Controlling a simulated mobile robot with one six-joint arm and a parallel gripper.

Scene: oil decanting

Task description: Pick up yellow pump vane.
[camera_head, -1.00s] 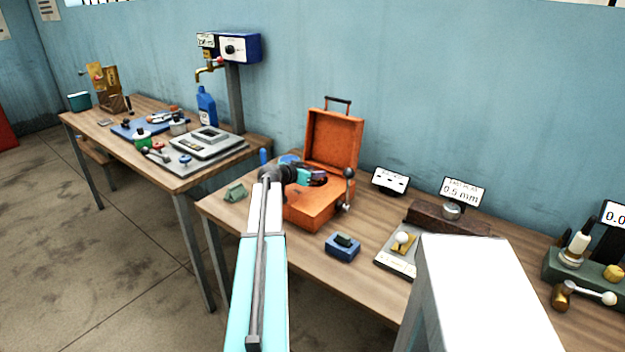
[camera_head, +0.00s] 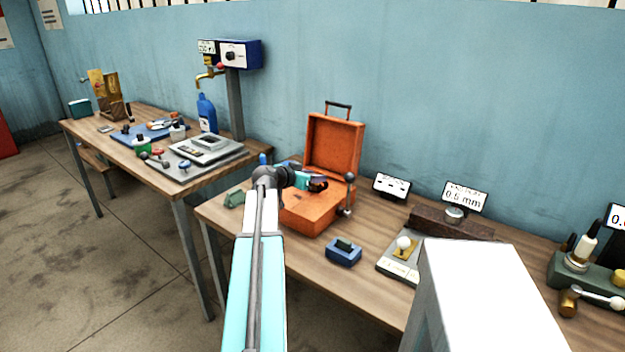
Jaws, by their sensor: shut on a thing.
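My gripper (camera_head: 318,184) is over the open orange case (camera_head: 305,213), in front of its raised lid. Its dark jaws are small in this view. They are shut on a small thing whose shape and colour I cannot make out. I cannot pick out a yellow pump vane with certainty. My wrist and arm hide part of the case's left side and its inside.
A green piece (camera_head: 234,199) lies to the left. Gauges with displays (camera_head: 465,197) stand to the right.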

